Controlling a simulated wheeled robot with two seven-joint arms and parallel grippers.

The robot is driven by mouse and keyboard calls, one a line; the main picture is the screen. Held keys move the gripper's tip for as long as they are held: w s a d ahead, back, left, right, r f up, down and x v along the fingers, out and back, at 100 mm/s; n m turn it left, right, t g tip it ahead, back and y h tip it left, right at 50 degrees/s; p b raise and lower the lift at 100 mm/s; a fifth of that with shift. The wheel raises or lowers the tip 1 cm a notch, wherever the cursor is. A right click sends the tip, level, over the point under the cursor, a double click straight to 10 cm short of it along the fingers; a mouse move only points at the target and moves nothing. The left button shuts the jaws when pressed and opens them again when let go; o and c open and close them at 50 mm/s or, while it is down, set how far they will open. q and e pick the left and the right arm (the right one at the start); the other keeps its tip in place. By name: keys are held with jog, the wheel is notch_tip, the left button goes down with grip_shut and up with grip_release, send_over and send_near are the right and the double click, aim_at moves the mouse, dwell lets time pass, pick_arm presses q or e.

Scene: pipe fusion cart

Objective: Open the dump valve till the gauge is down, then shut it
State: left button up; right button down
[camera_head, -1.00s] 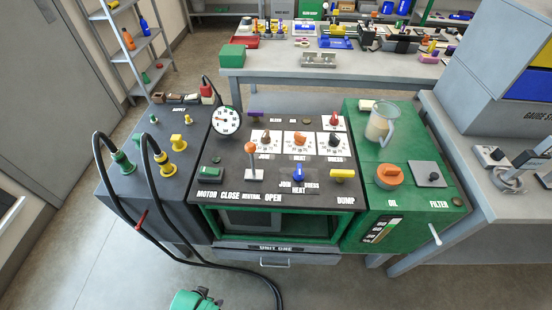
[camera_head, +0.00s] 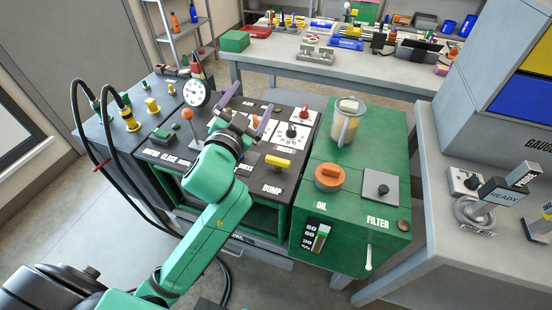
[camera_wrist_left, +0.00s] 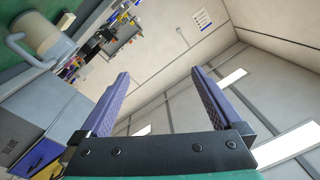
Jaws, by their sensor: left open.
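The dump valve has a yellow handle (camera_head: 278,161) above the DUMP label on the dark panel. The round white pressure gauge (camera_head: 197,92) stands at the panel's back left; its needle is too small to read surely. My left gripper (camera_head: 246,107) is open and empty above the middle of the panel, up and left of the yellow handle and apart from it. Its two purple fingers also show in the left wrist view (camera_wrist_left: 159,78), aimed toward the wall and ceiling. My left wrist hides part of the panel, including the blue knob. My right gripper is not in view.
An orange-knobbed lever (camera_head: 187,114) stands left of my wrist. A clear jug (camera_head: 346,122) and an orange cap (camera_head: 330,174) sit on the green unit to the right. Black hoses (camera_head: 76,130) loop at the far left. A grey workbench (camera_head: 290,65) lies behind.

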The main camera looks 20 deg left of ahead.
pick_arm(q)
jog(key=s+d+r+m+h, duration=0.4)
jog(key=d+r+m+h, duration=1)
jog(key=r+m, duration=0.1)
jog(key=s+d+f+m+g+h, duration=0.2)
jog(key=s+d+m+g+h, duration=0.35)
jog(key=d+m+g, duration=0.5)
jog(key=m+g+y, duration=0.4)
jog(key=m+y, duration=0.1)
jog(key=y, duration=1.5)
send_near(277, 160)
jog(key=p+x, duration=0.1)
jog(key=x, duration=0.7)
jog(key=shift+w+f+p, duration=0.1)
jog(key=shift+f+p, duration=0.3)
jog(key=shift+t, duration=0.25)
jog(key=c, duration=1)
jog(key=shift+h, duration=0.25)
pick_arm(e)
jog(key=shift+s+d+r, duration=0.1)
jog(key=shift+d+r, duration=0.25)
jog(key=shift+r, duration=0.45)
